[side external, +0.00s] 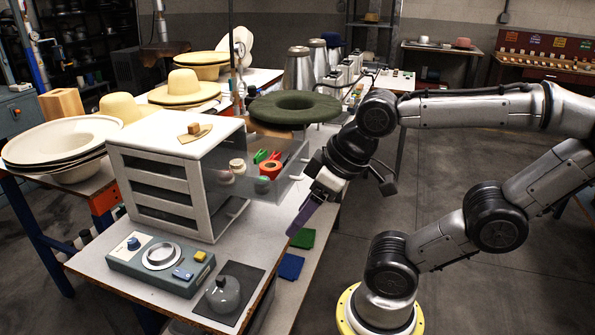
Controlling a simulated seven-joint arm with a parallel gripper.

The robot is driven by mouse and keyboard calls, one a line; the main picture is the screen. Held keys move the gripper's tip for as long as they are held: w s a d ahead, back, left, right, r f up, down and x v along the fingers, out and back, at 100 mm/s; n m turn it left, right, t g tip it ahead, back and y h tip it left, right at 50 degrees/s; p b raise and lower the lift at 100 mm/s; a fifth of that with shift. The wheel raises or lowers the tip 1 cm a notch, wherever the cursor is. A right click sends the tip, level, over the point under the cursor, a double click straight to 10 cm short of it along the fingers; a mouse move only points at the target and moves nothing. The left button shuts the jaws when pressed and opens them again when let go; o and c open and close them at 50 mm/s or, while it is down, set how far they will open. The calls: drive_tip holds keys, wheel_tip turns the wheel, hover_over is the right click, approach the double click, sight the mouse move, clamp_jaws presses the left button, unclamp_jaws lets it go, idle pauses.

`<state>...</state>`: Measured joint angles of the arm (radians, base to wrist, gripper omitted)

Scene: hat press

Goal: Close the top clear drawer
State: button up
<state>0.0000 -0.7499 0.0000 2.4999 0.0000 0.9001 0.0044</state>
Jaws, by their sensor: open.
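A white drawer cabinet (205,190) stands on the worktable, its open front facing right. The top clear drawer (285,172) is pulled out to the right toward my arm. Inside it are a red tape roll (270,169), green-handled items (260,156) and small pale spools (237,165). My gripper (303,218) is to the right of the drawer and lower than it, with its purple fingers pointing down and left. It appears empty. The gap between the fingers is hard to see from this side, and I cannot tell whether they touch the drawer.
A control box (160,256) and a grey round-handled weight (223,294) sit at the table's front. Straw hats (184,88) and stacked brims (62,140) lie behind and left.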

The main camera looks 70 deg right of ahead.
drive_tip(key=shift+s+f, duration=0.1)
drive_tip(key=shift+s, duration=0.05)
drive_tip(key=shift+c, duration=1.1)
wheel_tip(320, 180, up, 3)
drive_tip(key=shift+a+f+m+g, duration=0.2)
drive_tip(key=shift+m+g, duration=0.1)
drive_tip(key=shift+m, duration=0.8)
drive_tip(key=c, duration=0.4)
drive_tip(key=shift+o, duration=0.2)
drive_tip(key=w+d+r+m+g, duration=0.1)
drive_tip(key=w+d+r+m, duration=0.4)
drive_tip(key=d, duration=0.4)
drive_tip(key=w+d+r+m+g, duration=0.15)
drive_tip(key=d+r+m, duration=0.25)
drive_tip(key=d+m, duration=0.4)
drive_tip(key=s+d+f+m, duration=0.2)
drive_tip(key=d+m, duration=0.1)
drive_tip(key=d, duration=0.5)
drive_tip(key=shift+g, duration=0.25)
drive_tip(key=w+f, duration=0.1)
drive_tip(key=f, duration=0.8)
drive_tip(key=w+f, duration=0.1)
drive_tip(key=f, duration=0.3)
drive_tip(key=shift+w+f, duration=0.2)
drive_tip(key=shift+w, duration=0.1)
drive_tip(key=shift+c, duration=0.3)
drive_tip(key=shift+d, duration=0.1)
clamp_jaws()
